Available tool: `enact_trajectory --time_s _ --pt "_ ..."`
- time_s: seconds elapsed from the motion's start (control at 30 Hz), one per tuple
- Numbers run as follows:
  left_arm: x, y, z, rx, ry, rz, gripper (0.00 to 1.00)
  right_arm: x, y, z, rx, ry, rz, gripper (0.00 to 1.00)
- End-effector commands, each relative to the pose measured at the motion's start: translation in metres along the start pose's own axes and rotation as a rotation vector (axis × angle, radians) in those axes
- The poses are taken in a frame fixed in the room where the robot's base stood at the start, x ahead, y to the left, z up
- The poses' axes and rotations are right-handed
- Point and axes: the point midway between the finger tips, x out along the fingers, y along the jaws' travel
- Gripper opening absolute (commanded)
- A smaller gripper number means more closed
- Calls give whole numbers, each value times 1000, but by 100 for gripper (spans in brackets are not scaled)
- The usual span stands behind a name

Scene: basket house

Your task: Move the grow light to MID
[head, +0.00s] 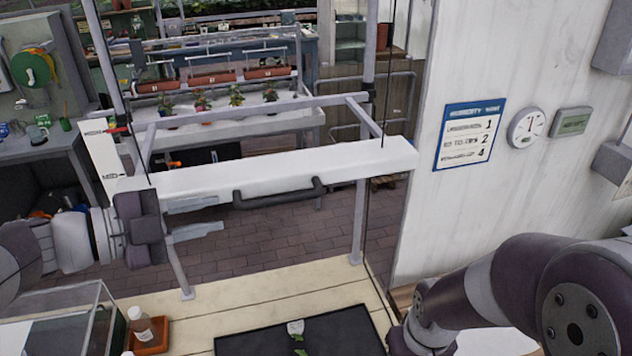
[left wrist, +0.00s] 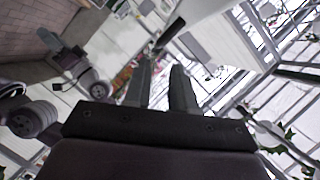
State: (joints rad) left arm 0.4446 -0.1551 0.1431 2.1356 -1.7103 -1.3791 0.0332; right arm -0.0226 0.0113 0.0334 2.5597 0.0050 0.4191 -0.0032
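The spread fingers also show in the left wrist view (left wrist: 160,88). My right arm enters at lower right; its gripper is out of sight.
Below the light is a pale wooden bench (head: 240,300) with a dark mat (head: 330,338) and a small plant (head: 297,328). A bottle in an orange tray (head: 150,345) and a clear box (head: 60,320) stand at left. A white wall (head: 560,190) is at right.

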Motion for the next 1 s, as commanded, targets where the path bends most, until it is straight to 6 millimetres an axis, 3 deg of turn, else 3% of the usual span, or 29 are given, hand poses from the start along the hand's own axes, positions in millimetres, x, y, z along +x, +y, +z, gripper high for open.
enact_trajectory --time_s 0.17,0.6,0.8,1.0 --pt "18 -2 -3 -1 8 4 25 -11 0 -1 0 0 0 43" --pt "104 -1 -3 -1 5 5 25 -41 0 -5 0 0 0 43" --pt "123 0 -1 -1 3 2 25 -47 0 -6 0 0 0 43" --pt "127 0 0 0 0 0 25 -47 0 -5 0 0 0 43"
